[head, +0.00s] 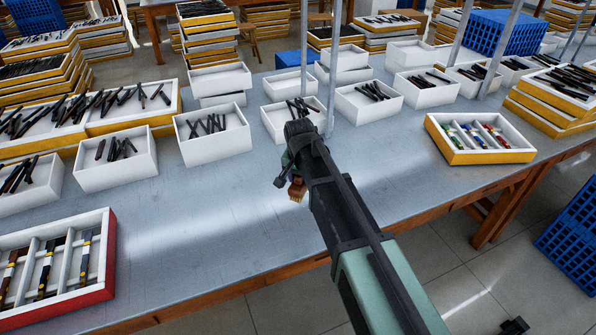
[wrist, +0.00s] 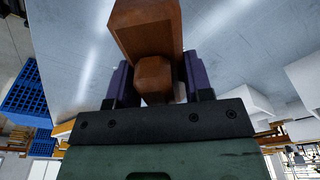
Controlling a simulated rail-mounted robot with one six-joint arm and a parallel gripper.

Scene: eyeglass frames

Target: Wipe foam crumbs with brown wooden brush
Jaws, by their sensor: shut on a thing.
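The brown wooden brush (wrist: 148,28) is between the two dark fingers of my gripper (wrist: 158,78) in the wrist view, and the gripper is shut on it. In the head view a small part of the brush (head: 297,189) shows beside my gripper (head: 287,175), above the grey table (head: 235,205). My arm hides most of the gripper there. I cannot make out any foam crumbs on the table in either view.
White boxes of dark frame parts (head: 213,150) line the table's back. A red-edged tray (head: 108,262) sits at front left, a yellow-edged tray (head: 470,158) at right. Thin metal posts (head: 332,75) rise behind my gripper. The table left of my gripper is clear.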

